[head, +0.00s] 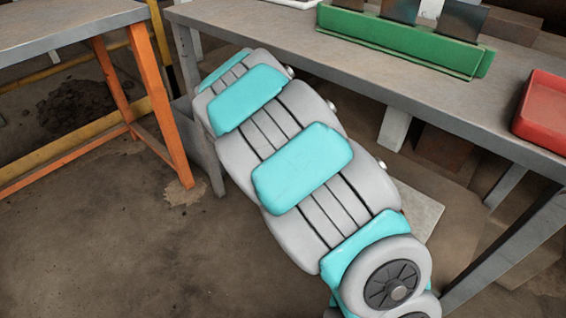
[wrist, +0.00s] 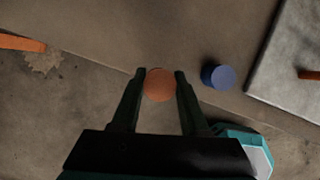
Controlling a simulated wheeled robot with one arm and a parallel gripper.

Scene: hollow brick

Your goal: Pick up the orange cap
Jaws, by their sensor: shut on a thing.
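The orange cap (wrist: 159,85) shows in the wrist view as a round, flat-topped disc between the fingertips of my gripper (wrist: 160,80). The fingers are shut on it, one on each side. The head view does not show the cap or the gripper; my arm covers much of the middle there. I cannot tell how high the cap is above the surface below.
A blue cylinder (wrist: 218,76) is just right of the gripper in the wrist view. A pale grey slab (wrist: 290,60) lies farther right. In the head view, a workbench (head: 330,50) bears a green holder (head: 400,38) and a red tray (head: 545,110).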

